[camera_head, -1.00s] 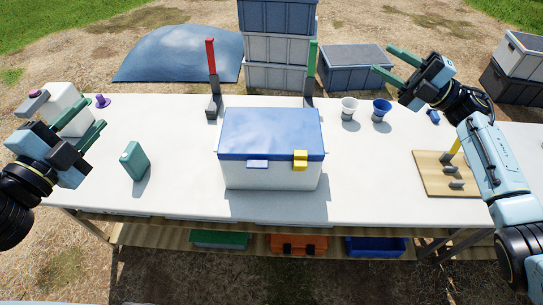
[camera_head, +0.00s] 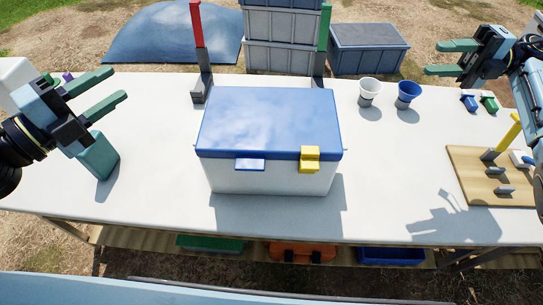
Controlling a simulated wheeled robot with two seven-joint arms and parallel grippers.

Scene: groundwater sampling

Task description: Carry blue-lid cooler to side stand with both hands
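The blue-lid cooler (camera_head: 268,122) sits on the white table near the middle, lid shut, with a blue latch and a yellow latch on its front. My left gripper (camera_head: 119,83) is open and empty, left of the cooler and apart from it, above a teal bottle (camera_head: 98,157). My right gripper (camera_head: 432,58) is open and empty, well to the right of the cooler and higher in the picture, its fingers pointing left. I cannot make out a side stand in this view.
Red (camera_head: 197,25) and green (camera_head: 324,40) uprights stand behind the cooler. A white cup (camera_head: 370,88) and a blue cup (camera_head: 408,91) are right of it. A wooden board (camera_head: 465,165) with pegs lies further right. Bare table (camera_head: 390,160) lies between cooler and board.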

